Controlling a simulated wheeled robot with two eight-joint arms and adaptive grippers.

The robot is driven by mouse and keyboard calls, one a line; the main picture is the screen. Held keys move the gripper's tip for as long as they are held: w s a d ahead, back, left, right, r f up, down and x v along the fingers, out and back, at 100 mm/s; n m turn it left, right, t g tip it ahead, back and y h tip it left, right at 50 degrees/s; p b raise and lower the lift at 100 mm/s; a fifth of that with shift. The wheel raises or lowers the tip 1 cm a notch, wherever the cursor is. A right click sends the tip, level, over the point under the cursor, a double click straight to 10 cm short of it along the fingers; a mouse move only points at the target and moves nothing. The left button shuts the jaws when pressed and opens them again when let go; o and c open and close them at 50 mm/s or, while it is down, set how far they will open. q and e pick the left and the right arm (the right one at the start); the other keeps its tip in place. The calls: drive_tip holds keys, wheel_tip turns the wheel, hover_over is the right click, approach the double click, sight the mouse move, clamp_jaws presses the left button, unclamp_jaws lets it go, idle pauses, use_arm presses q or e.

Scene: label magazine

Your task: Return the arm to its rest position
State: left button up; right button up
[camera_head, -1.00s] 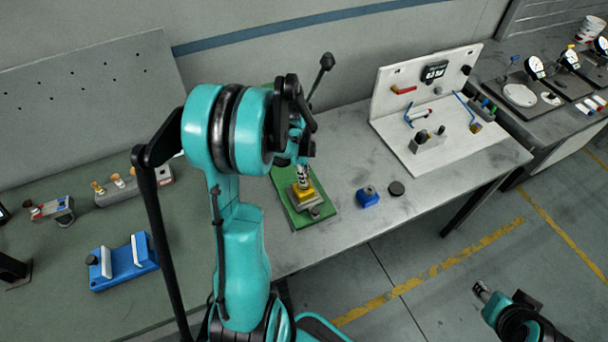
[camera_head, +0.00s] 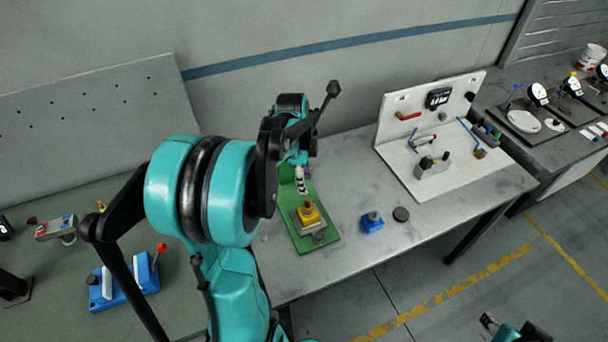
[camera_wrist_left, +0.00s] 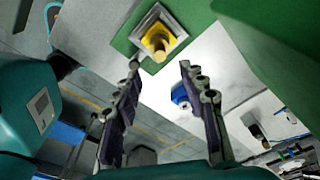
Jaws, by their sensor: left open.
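My left arm comes in from the left in the head view, its large teal joint covering part of the left bench. Its left gripper (camera_head: 301,180) hangs over the far end of a green plate (camera_head: 322,243), apart from the yellow block (camera_head: 308,212) on that plate. In the left wrist view the gripper (camera_wrist_left: 159,66) has its two dark fingers spread, with nothing between them. The yellow block (camera_wrist_left: 156,41) in its grey holder lies beyond the fingertips. My right gripper (camera_head: 488,322) is small at the lower right over the floor; its jaws are unclear.
A white panel fixture (camera_head: 393,160) stands farther right. A blue fixture (camera_head: 145,277) is on the left bench. Floor is clear between benches.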

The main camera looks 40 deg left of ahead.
use_arm(q)
drive_tip(key=shift+s+a+r, duration=0.1)
drive_tip(key=shift+r, duration=0.95)
